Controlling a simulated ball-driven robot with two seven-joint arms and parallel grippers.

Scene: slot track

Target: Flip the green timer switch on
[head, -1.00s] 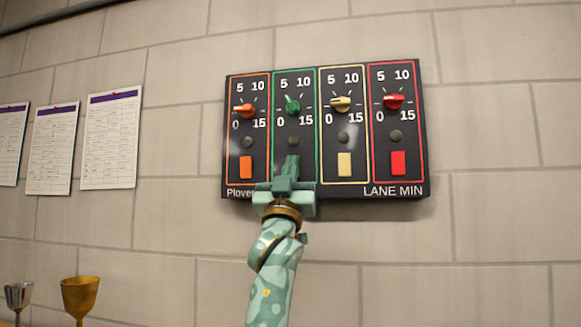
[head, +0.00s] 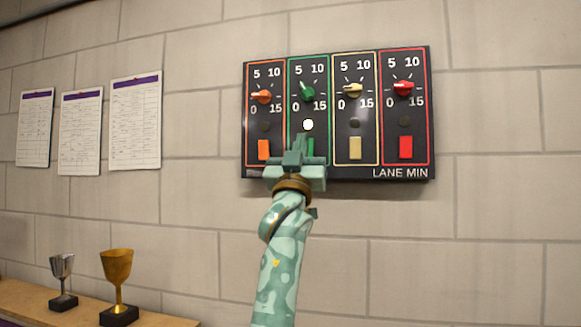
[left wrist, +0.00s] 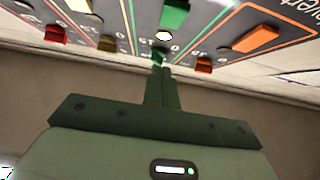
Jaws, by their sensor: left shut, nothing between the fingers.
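The timer panel (head: 392,174) hangs on the wall with orange, green, cream and red columns, each with a knob, a round lamp and a rocker switch. The green timer switch (head: 311,147) is partly hidden behind my left gripper (head: 300,142). The lamp (head: 308,125) above it is lit white; the other lamps are dark. My left gripper is shut and empty, its tips just in front of the green column. In the left wrist view the green switch (left wrist: 174,14) lies beyond the fingertips (left wrist: 158,68), beside the lit lamp (left wrist: 164,36). My right gripper is not in view.
The orange switch (head: 263,149) is close to the left of my gripper, the cream switch (head: 355,147) to its right. Papers (head: 135,120) hang on the wall at left. A gold cup (head: 117,270) and a silver cup (head: 62,270) stand on a shelf (head: 85,316) below.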

